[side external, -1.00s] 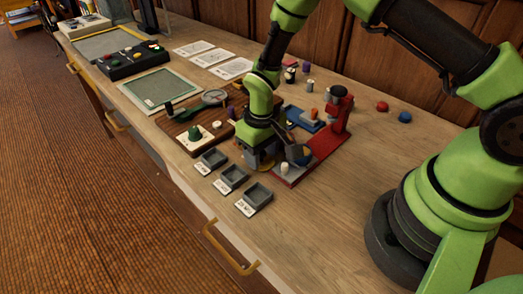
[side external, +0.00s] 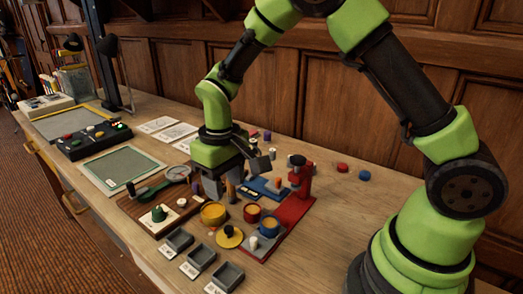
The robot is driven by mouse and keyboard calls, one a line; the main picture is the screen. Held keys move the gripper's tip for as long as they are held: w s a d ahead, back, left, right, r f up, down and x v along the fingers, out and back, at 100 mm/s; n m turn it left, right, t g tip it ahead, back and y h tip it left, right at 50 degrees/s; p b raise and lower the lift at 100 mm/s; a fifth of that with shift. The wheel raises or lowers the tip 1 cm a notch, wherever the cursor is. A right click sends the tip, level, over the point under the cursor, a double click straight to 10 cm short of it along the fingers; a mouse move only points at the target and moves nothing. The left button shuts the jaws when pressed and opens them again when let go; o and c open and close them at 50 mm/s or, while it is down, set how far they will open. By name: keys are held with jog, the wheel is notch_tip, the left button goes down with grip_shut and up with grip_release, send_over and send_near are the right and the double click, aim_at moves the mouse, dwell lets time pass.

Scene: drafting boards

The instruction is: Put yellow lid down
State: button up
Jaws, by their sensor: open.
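The yellow lid (side external: 229,238), a flat disc with a dark knob, lies low behind the small grey trays. A round yellow container (side external: 213,214) stands just behind it; I cannot tell whether it is open on top. My gripper (side external: 222,196) is open and empty, pointing down above and behind the yellow container, apart from the lid. A red cup with a yellow inside (side external: 252,213) and a blue cup with a yellow inside (side external: 269,227) stand to the right of the lid.
Several grey trays (side external: 228,277) with labels line the front edge. A red stand (side external: 299,180) rises at the right. A brown board (side external: 140,211) with a green knob piece and a magnifier lies left.

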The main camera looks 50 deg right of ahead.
notch_tip(320, 180, up, 8)
jog(key=s+d+m+t, duration=0.1)
jog(key=s+t, duration=0.1)
jog(key=s, duration=0.1)
jog(key=s+d+r+m+t+y, duration=0.1)
jog(key=s+r+t, duration=0.1)
jog(key=s+r, duration=0.3)
jog(key=s+r+m+t+y, duration=0.1)
jog(key=s+r, duration=0.4)
jog(key=s, duration=0.5)
jog(key=shift+s+d+m+t, duration=0.2)
jog(key=shift+d+m+t, duration=0.25)
jog(key=shift+t, duration=0.65)
